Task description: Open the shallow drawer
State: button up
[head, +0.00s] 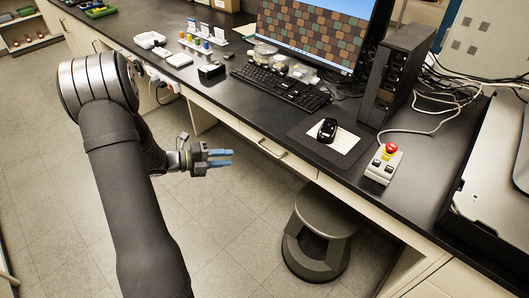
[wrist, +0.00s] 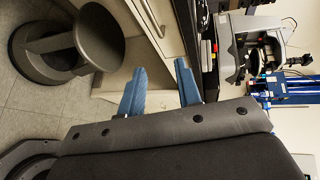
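The shallow drawer (head: 252,135) is a thin pale front under the black bench top in the head view, with a metal bar handle (head: 272,149). It looks shut, flush with the bench front. In the wrist view, a pale front with a bar handle (wrist: 153,19) shows beyond the fingers, near the top. My gripper (head: 226,158) has blue fingers and is left of the handle in the head view, apart from it, over the open floor. In the wrist view the two fingertips (wrist: 161,75) are spread with nothing between them.
A grey round stool (head: 318,240) stands on the floor right of my gripper and below the bench. The floor below my gripper is clear.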

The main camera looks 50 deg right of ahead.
jog(key=s+d+f+n, duration=0.1)
jog(key=s+d+f, duration=0.1)
jog(key=d, duration=0.5)
jog(key=s+d+f+n+t+h, duration=0.1)
jog(key=s+d+f, duration=0.1)
jog(key=d, duration=0.5)
jog(key=shift+s+f, duration=0.15)
jog(key=shift+s, duration=0.35)
grip_shut()
